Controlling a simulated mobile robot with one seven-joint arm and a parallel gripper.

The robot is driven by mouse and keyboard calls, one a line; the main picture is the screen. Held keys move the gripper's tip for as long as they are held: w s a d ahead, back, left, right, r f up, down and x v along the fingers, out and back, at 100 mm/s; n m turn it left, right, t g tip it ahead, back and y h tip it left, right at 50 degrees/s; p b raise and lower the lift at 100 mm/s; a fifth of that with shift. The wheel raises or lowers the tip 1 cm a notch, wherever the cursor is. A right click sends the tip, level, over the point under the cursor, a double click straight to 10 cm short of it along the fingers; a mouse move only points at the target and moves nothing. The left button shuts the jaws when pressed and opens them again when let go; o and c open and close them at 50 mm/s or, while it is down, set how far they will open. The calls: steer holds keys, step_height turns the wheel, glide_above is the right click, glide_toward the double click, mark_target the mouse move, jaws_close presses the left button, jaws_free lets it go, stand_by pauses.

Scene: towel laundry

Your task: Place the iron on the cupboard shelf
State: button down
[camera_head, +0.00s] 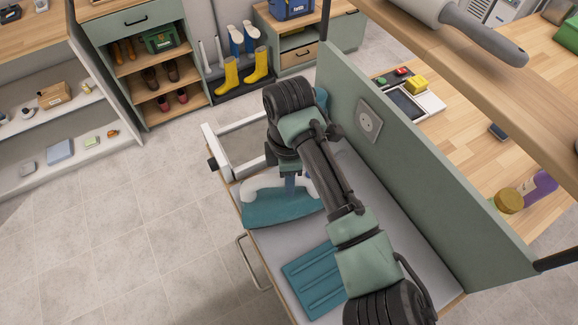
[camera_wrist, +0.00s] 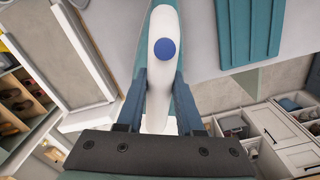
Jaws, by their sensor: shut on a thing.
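The iron has a white handle (camera_head: 262,187) and a teal body (camera_head: 285,208), and sits at or just above the grey worktop (camera_head: 405,245). In the wrist view its white handle (camera_wrist: 161,25) with a round blue button stands between my fingers. My gripper (camera_wrist: 161,95) is shut on this handle; its fingers (camera_head: 290,188) reach down from above in the head view. Whether the iron touches the worktop is hard to tell. An open green cupboard (camera_head: 143,60) with shelves of shoes stands at the back left; I cannot tell which shelf the task means.
A ribbed teal cloth or mat (camera_head: 313,280) lies on the worktop. A white frame (camera_head: 226,143) stands at its far left end. A green upright panel (camera_head: 415,165) with a socket borders its right side. White shelves (camera_head: 60,170) hold small items. The tiled floor is clear.

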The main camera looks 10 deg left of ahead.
steer(key=shift+w+f, duration=0.1)
steer(key=shift+f, duration=0.9)
steer(key=c, duration=0.5)
jaws_free()
steer(key=shift+c, duration=0.2)
step_height(320, 180, up, 12)
steer(key=shift+r+b, duration=0.2)
steer(key=shift+b, duration=0.3)
